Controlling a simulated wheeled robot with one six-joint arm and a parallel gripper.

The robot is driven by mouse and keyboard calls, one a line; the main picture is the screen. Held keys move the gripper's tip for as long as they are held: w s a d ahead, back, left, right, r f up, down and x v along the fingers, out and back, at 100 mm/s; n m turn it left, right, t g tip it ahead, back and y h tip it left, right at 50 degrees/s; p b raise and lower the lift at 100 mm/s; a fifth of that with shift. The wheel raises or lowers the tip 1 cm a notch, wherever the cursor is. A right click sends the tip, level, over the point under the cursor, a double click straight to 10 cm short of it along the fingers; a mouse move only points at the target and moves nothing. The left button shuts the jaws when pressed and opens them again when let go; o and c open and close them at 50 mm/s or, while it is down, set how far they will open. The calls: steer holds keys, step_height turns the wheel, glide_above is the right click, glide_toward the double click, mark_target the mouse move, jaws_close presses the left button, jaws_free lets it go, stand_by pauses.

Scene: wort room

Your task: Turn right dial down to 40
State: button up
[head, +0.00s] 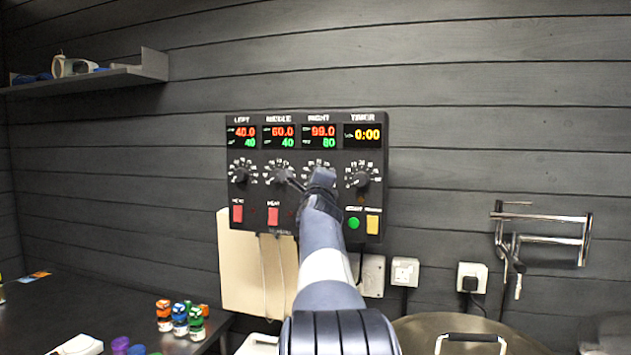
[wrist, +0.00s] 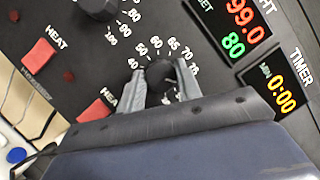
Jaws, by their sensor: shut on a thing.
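The right dial (wrist: 160,75) is a black knob on the dark control panel (head: 250,217), with white scale numbers around it. My gripper (wrist: 163,82) is shut on this dial, one grey finger on each side. The dial's pointer is not clear.
The left dial (head: 240,175), middle dial (head: 279,175) and timer dial (head: 361,179) sit close by. Red heat switches (head: 237,214), a green button (head: 354,223) and a yellow switch (head: 373,224) lie below. A metal lid (head: 440,325) is at lower right.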

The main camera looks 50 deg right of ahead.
steer(key=shift+r+n+y+p, duration=0.15)
steer(key=shift+n+y+p, duration=0.2)
steer(key=shift+n, duration=0.45)
steer(key=shift+w+a+n+g+h+p, duration=0.1)
steer(key=shift+n+g+h+p, duration=0.2)
steer(key=shift+n+g+p, duration=2.75)
steer(key=shift+w+n+g+h+b, duration=0.1)
steer(key=shift+n+g+h+b, duration=0.7)
steer(key=shift+n, duration=4.95)
steer(key=shift+w+a+n+g+y+p, duration=0.15)
steer(key=shift+n+g+p, duration=1.85)
steer(key=shift+n, duration=2.4)
steer(key=shift+s+d+g+b, duration=0.1)
steer(key=shift+d+g+b, duration=0.05)
steer(key=shift+g+b, duration=0.4)
steer(key=o, duration=1)
steer(key=shift+r, duration=0.1)
